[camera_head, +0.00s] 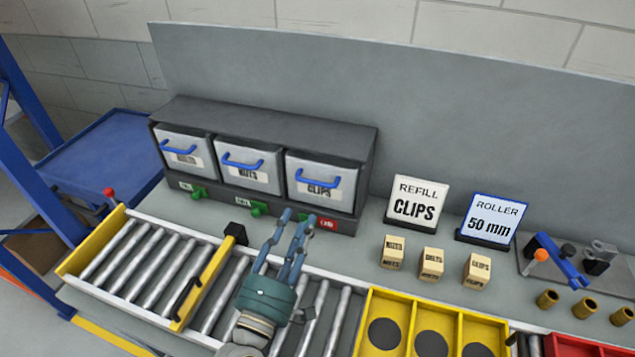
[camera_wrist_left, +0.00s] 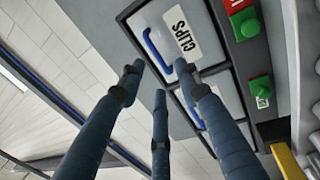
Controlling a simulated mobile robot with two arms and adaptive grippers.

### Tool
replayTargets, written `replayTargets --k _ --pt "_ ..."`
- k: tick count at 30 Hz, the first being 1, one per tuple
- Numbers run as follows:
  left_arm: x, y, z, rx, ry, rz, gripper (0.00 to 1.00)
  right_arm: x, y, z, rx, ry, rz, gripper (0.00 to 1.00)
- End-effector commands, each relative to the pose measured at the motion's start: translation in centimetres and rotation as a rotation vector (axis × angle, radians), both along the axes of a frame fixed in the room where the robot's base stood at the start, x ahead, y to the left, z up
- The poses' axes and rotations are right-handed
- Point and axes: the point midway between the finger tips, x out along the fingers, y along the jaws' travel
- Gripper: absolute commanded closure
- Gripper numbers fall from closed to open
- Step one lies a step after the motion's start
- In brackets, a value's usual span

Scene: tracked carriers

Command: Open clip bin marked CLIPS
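The clip bin (camera_head: 312,198) is the rightmost of three grey bins in a dark rack, marked CLIPS, with a blue handle (camera_head: 318,182). Its front looks level with the others. It also shows in the left wrist view (camera_wrist_left: 206,58), its handle (camera_wrist_left: 153,52) just beyond the fingertips. A red plate (camera_head: 328,224) sits on the rack ledge below it. My left gripper (camera_head: 292,222) is open and empty, its fingers spread below and in front of this bin, apparently not touching the handle. It also shows in the left wrist view (camera_wrist_left: 160,80). My right gripper is not in view.
Two bins (camera_head: 247,175) stand left of it, with green knobs (camera_head: 259,209) below. A roller conveyor (camera_head: 130,272) with a yellow gate (camera_head: 208,283) lies in front. Signs (camera_head: 416,200), small labelled blocks (camera_head: 431,263) and a yellow tray (camera_head: 409,300) are at right.

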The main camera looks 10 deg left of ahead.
Motion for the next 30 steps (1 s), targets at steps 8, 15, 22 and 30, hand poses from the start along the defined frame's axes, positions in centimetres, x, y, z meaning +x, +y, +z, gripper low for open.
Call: replayTargets --k 8,15,22,30 --pt "3.6 -0.4 1.2 -0.018 -0.009 0.012 0.66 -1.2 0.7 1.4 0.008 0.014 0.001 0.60" --pt "7.9 -1.2 2.0 -0.015 -0.008 0.012 0.66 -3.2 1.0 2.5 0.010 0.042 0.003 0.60" --pt "10.1 -1.7 2.1 -0.015 -0.006 0.011 0.66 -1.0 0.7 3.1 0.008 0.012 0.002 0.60" --pt "10.4 -1.7 2.1 -0.015 -0.005 0.011 0.66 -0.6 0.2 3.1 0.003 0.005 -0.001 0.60"
